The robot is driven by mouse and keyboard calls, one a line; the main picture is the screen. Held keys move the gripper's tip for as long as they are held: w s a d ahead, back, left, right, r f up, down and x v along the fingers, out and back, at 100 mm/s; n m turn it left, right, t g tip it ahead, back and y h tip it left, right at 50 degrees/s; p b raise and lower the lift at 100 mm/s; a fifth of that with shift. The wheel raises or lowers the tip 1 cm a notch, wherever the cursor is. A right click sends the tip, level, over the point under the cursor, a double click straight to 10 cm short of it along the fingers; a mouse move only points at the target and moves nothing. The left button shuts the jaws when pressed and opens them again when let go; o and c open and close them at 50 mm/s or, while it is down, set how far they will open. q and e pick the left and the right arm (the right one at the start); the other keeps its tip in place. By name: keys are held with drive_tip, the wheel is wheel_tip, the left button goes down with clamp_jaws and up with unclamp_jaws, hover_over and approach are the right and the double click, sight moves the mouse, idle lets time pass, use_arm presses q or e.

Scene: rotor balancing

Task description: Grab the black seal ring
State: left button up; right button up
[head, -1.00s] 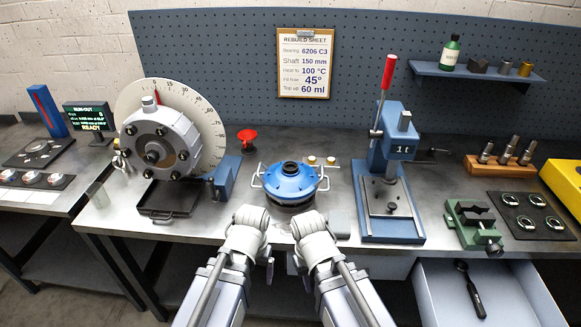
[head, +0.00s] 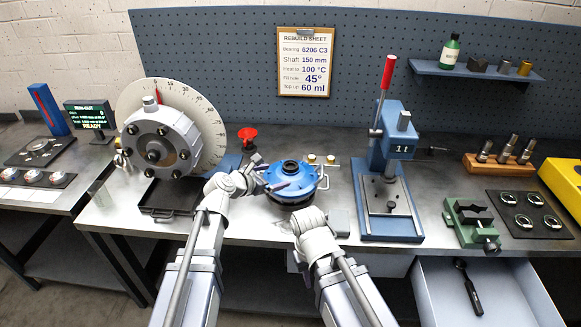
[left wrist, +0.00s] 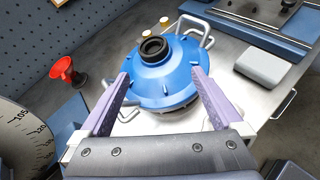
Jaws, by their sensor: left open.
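A black seal ring (left wrist: 154,48) sits on top of the blue domed housing (left wrist: 165,80), at its centre. In the head view the ring (head: 290,166) shows as a small dark ring on the blue housing (head: 287,183), in the middle of the bench. My left gripper (left wrist: 160,73) is open and empty. Its two purple fingers reach over the near side of the housing, one to each side, with the ring beyond their tips. In the head view my left gripper (head: 267,184) is at the left side of the housing. My right gripper does not show; only its arm does.
A red funnel-like part (left wrist: 66,73) stands left of the housing. A grey block (left wrist: 261,66) lies to its right. The housing has metal side handles. The dial plate with its rotor (head: 160,143) and the blue press (head: 390,190) flank it.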

sight(294, 163)
use_arm(q)
drive_tip(key=n, duration=0.1)
drive_tip(key=w+r+n+t, duration=0.1)
drive_tip(key=n, duration=0.1)
drive_tip(key=shift+w+r, duration=0.25)
drive_tip(key=shift+w, duration=0.05)
drive_tip(key=shift+s+f+b+x, duration=0.1)
drive_tip(key=shift+b+x, duration=0.8)
drive_tip(key=shift+x, duration=1.05)
drive_tip(key=shift+s+f+b+x, duration=0.1)
drive_tip(key=shift+b+x, duration=0.75)
drive_tip(key=shift+x, duration=1.1)
drive_tip(key=shift+d, duration=0.15)
drive_tip(key=shift+s, duration=0.1)
drive_tip(key=shift+c, duration=0.4)
drive_tip(key=c, duration=1.3)
drive_tip(key=shift+r, duration=0.1)
wheel_tip(294, 163, up, 10)
drive_tip(key=p, duration=1)
